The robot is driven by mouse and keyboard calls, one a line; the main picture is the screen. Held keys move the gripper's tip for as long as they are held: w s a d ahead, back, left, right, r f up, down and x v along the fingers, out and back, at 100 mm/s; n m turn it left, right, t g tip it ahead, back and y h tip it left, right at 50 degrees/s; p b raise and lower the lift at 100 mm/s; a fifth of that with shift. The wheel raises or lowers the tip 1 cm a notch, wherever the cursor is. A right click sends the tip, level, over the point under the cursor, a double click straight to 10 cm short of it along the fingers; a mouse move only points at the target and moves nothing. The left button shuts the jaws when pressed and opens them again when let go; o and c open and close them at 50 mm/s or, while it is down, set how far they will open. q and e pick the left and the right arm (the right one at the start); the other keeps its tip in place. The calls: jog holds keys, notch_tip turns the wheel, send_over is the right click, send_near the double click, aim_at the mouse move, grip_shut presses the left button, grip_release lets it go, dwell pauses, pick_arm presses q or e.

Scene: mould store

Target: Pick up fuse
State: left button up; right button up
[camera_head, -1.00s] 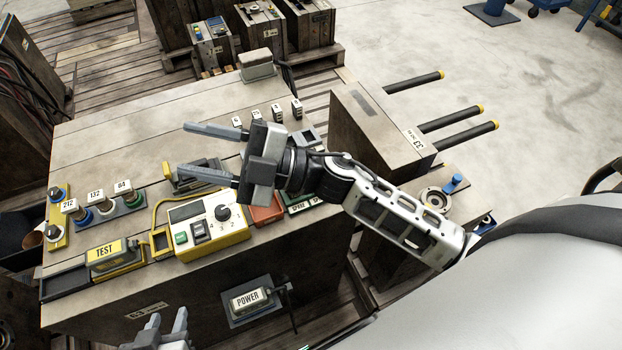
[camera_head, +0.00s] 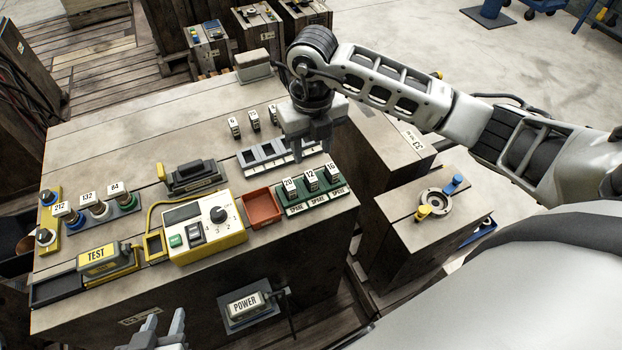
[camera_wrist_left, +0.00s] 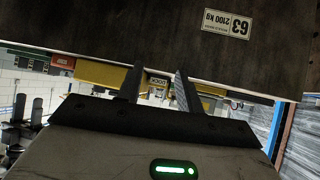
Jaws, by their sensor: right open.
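Three small dark fuses with white labels (camera_head: 254,120) stand in a row on the bench top, left of my right gripper. Three more fuses, marked 20, 12 and 16 (camera_head: 311,179), stand in the green spare rack (camera_head: 320,199). A grey holder with dark slots (camera_head: 262,160) lies between the two rows. My right gripper (camera_head: 312,152) points down with open jaws over the right end of this holder, hiding part of the bench behind it. My left gripper (camera_head: 164,326) is open and empty at the bottom edge; its fingers also show in the left wrist view (camera_wrist_left: 156,85).
A red tray (camera_head: 262,208) and a yellow tester (camera_head: 205,232) sit left of the spare rack. A TEST block (camera_head: 99,255) and a black-handled block (camera_head: 192,177) are further left. A POWER plug (camera_head: 246,304) is on the front face. The upper-left bench top is clear.

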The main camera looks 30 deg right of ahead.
aim_at(311, 176)
jog(key=f, duration=0.6)
jog(key=f+p, duration=0.1)
jog(key=f, duration=0.2)
jog(key=shift+w, duration=0.25)
grip_shut()
